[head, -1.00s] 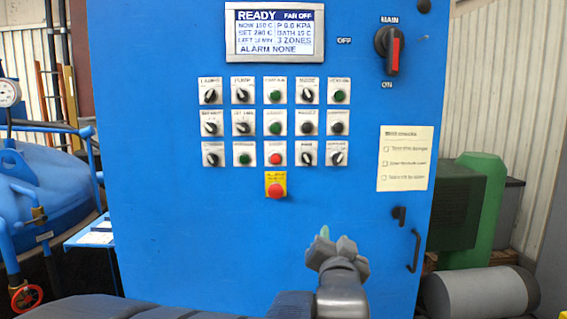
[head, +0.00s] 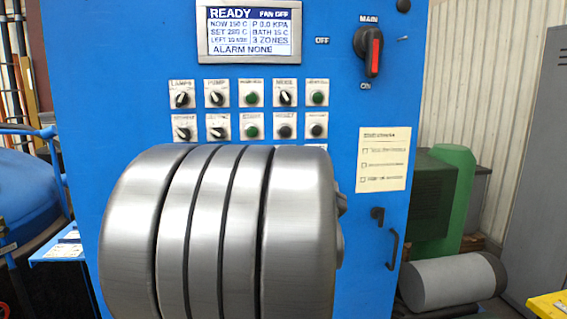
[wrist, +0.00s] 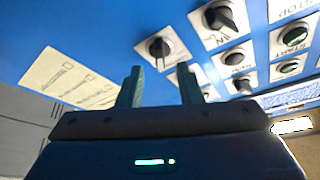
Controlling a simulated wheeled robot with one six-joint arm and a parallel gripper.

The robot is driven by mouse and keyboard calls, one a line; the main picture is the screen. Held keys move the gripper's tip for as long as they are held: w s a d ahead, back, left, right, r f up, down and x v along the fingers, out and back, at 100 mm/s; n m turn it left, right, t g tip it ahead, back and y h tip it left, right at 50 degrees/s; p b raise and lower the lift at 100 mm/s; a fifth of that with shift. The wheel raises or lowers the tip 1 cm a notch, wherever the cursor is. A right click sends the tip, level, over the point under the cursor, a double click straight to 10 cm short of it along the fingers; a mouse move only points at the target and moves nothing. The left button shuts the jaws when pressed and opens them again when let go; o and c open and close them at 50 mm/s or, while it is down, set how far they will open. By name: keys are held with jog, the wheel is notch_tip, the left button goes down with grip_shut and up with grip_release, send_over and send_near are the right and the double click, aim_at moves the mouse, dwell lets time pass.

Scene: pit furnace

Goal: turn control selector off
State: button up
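A black selector knob (wrist: 161,48) on a white plate stands at the corner of the knob group in the wrist view, just beyond and between my fingertips. Its label is not readable, so I cannot confirm that it is the control selector. My gripper (wrist: 160,84) is open, with two dark green fingers apart and nothing between them. The fingers appear short of the knob, not around it. In the head view, my arm hides the lower panel and the gripper. The blue control cabinet (head: 90,120) fills the middle of that view.
Neighbouring selectors, including a larger knob (wrist: 220,18), and green buttons (wrist: 294,37) sit close to the right in the wrist view. A paper checklist (head: 383,158), cabinet handle (head: 392,249) and main switch (head: 373,51) are on the cabinet's right side. A grey cylinder (head: 450,284) lies beside it.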

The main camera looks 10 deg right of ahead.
jog(key=shift+p+x, duration=0.35)
jog(key=shift+x, duration=1.5)
jog(key=shift+s, duration=0.1)
grip_shut()
jog(key=shift+f+b, duration=0.15)
jog(key=shift+b, duration=0.35)
jog(key=shift+d+n+y+b, duration=0.1)
jog(key=shift+n+y+b, duration=1.4)
jog(key=shift+n, duration=1.4)
jog(key=shift+d+n+y+b, duration=0.1)
jog(key=shift+n+y+b, duration=1.4)
jog(key=shift+n, duration=1.4)
jog(key=shift+d+n+y+b, duration=0.1)
jog(key=shift+n+y+b, duration=1.35)
jog(key=shift+n, duration=1.45)
